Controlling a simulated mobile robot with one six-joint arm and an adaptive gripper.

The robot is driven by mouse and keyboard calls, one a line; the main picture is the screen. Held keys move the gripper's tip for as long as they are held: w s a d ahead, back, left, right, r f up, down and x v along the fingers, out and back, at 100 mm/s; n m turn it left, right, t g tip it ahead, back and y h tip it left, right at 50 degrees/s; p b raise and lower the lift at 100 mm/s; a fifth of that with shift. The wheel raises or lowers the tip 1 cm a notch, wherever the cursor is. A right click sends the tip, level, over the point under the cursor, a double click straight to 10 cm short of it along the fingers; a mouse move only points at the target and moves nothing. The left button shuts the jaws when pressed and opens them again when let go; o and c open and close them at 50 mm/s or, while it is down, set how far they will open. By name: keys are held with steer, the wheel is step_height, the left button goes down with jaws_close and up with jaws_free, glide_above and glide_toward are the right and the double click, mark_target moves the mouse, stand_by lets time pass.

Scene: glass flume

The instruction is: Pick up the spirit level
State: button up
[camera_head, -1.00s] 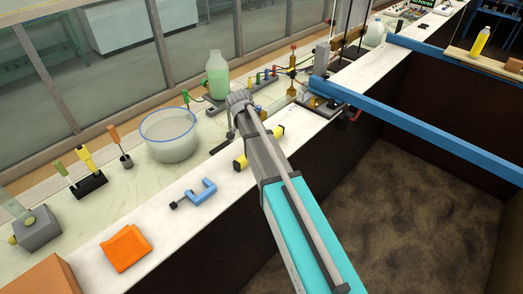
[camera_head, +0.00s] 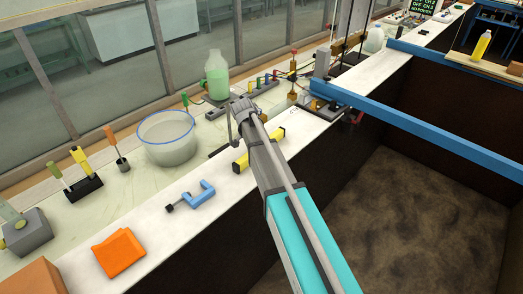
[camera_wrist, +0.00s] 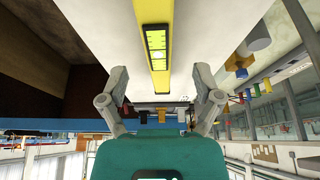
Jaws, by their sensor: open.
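The spirit level is a yellow bar with dark ends. In the head view, its near end (camera_head: 241,163) shows left of my arm, which hides its middle; its far end shows right of my arm. It lies on the white ledge. In the wrist view, the yellow bar (camera_wrist: 160,12) with a dark-framed vial window runs down from the top edge, between and beyond my fingers. My gripper (camera_wrist: 160,74) is open, with a finger on either side of the bar and nothing held. In the head view, my gripper (camera_head: 233,130) is above the ledge, beside the level.
A blue clamp (camera_head: 198,194) and an orange cloth (camera_head: 119,252) lie on the white ledge (camera_head: 155,225) to the left. A clear tub (camera_head: 167,138) and a green bottle (camera_head: 217,76) stand behind. A blue beam (camera_head: 430,125) crosses the deep pit at right.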

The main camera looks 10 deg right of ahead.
steer(key=shift+f, duration=0.15)
steer(key=shift+b+x, duration=2.45)
steer(key=shift+x, duration=0.05)
steer(key=shift+d, duration=0.1)
jaws_close()
